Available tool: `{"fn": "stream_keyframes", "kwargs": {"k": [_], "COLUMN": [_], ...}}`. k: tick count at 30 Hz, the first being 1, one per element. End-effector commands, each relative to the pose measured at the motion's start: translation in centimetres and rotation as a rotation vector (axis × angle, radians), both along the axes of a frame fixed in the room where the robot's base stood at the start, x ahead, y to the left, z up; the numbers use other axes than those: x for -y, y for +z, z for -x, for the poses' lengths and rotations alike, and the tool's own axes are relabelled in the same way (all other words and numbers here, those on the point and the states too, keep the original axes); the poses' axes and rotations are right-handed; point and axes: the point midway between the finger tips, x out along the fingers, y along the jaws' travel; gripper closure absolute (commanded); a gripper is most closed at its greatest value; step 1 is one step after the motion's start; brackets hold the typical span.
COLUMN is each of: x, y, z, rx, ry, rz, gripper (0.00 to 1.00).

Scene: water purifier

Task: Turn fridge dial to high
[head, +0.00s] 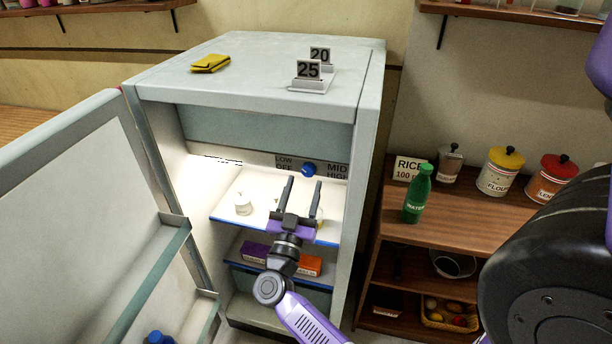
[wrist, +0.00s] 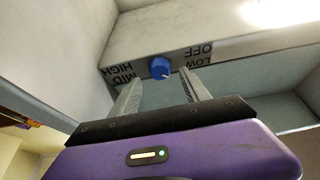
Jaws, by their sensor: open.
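The blue fridge dial (head: 308,169) sits on a panel at the upper back of the open fridge (head: 160,90). The labels OFF and LOW are on its left and MID and HIGH on its right in the head view. The dial also shows in the wrist view (wrist: 160,68), where the labels appear upside down. A small pale mark shows on its lower edge there; I cannot tell for sure which label it points at. My gripper (head: 303,184) is open and empty inside the fridge, in front of and below the dial. In the wrist view the dial lies between the fingers (wrist: 158,88), apart from them.
The fridge door (head: 80,190) stands open at the left. A white shelf (head: 228,207) with a small white item (head: 243,203) lies below the gripper. Purple and orange boxes (head: 308,265) are on the lower shelf. A wooden rack (head: 450,215) with a green bottle (head: 417,195) stands at right.

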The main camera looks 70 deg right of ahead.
Motion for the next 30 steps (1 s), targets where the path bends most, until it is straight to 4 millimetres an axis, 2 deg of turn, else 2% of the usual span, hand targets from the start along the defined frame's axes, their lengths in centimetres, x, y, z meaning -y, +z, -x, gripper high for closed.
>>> {"fn": "stream_keyframes", "kwargs": {"k": [6,17,25,26,30], "x": [2.3,2.8,2.8,2.8,2.8], "y": [1.0,1.2,1.2,1.2,1.2], "z": [-0.1,-0.2,-0.2,-0.2,-0.2], "rx": [0.0,0.001,0.001,0.001,0.003], "ry": [0.0,0.001,0.001,0.001,0.001], "rz": [0.0,0.0,0.0,0.0,0.0], "gripper": [0.46,0.46,0.97,1.0,1.0]}}
